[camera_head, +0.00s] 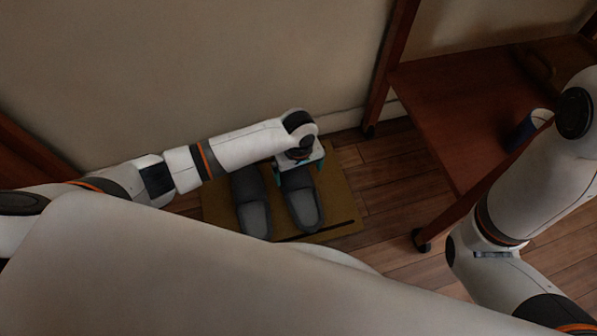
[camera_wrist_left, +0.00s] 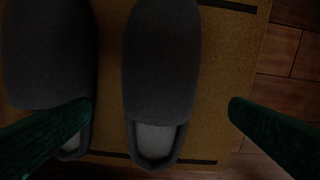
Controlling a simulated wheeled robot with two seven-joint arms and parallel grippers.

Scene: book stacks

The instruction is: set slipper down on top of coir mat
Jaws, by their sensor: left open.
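Two dark grey slippers lie side by side on the tan coir mat (camera_head: 344,206). The left slipper (camera_head: 252,203) and the right slipper (camera_head: 302,201) both rest on the mat in the head view. In the left wrist view the right slipper (camera_wrist_left: 162,70) is near the middle and the other slipper (camera_wrist_left: 48,55) is at the left, on the mat (camera_wrist_left: 225,70). My left gripper (camera_head: 297,172) is over the right slipper's far end. Its green fingers (camera_wrist_left: 160,108) are spread, one on each side of that slipper, with gaps. My right gripper is not in view.
A reddish wooden wheeled table (camera_head: 450,110) stands to the right, with a dark blue cup-like object (camera_head: 530,128) on it. A beige wall (camera_head: 190,70) is behind the mat. Wooden floor (camera_head: 390,185) is free between mat and table.

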